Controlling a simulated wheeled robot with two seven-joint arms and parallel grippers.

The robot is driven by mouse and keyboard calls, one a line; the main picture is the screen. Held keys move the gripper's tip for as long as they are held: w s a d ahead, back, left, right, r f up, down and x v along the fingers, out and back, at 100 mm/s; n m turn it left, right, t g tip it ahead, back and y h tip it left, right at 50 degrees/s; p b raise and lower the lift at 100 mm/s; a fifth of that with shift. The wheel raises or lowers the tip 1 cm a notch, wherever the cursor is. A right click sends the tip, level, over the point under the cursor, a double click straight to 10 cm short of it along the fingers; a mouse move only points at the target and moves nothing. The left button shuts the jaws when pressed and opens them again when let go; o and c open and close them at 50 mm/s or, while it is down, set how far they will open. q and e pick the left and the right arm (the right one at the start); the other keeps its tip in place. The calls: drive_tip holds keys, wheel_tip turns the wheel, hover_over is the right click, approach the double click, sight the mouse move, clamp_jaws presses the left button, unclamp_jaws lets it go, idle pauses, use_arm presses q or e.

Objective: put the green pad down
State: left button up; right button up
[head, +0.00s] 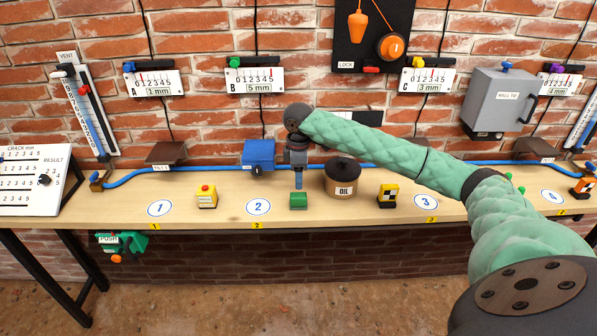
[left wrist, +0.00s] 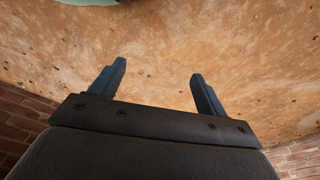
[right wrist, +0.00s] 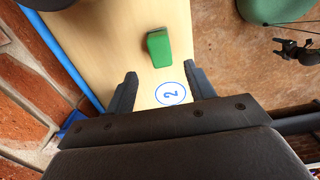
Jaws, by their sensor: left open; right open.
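The green pad (head: 298,200) lies on the wooden shelf, just right of the circle marked 2. In the right wrist view the green pad (right wrist: 158,47) lies flat on the wood, beyond the fingertips and apart from them. My right gripper (head: 298,180) points down above the pad in the head view. Its fingers (right wrist: 163,82) are apart with nothing between them. My left gripper (left wrist: 157,70) is open and empty over the brown floor in the left wrist view. It is not in the head view.
A blue hose (head: 215,168) runs along the wall. The circle marked 2 (head: 258,207) is bare.

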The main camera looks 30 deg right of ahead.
use_arm(q)
drive_tip(key=shift+w+d+r+b, duration=0.1)
drive_tip(key=shift+d+r+b, duration=0.05)
drive_tip(key=shift+r, duration=0.5)
drive_tip(key=shift+w+d+r+b, duration=0.1)
drive_tip(key=shift+r+b, duration=0.05)
drive_tip(key=shift+r, duration=0.45)
use_arm(e)
drive_tip(key=shift+r, duration=1.55)
use_arm(q)
drive_tip(key=shift+s, duration=0.15)
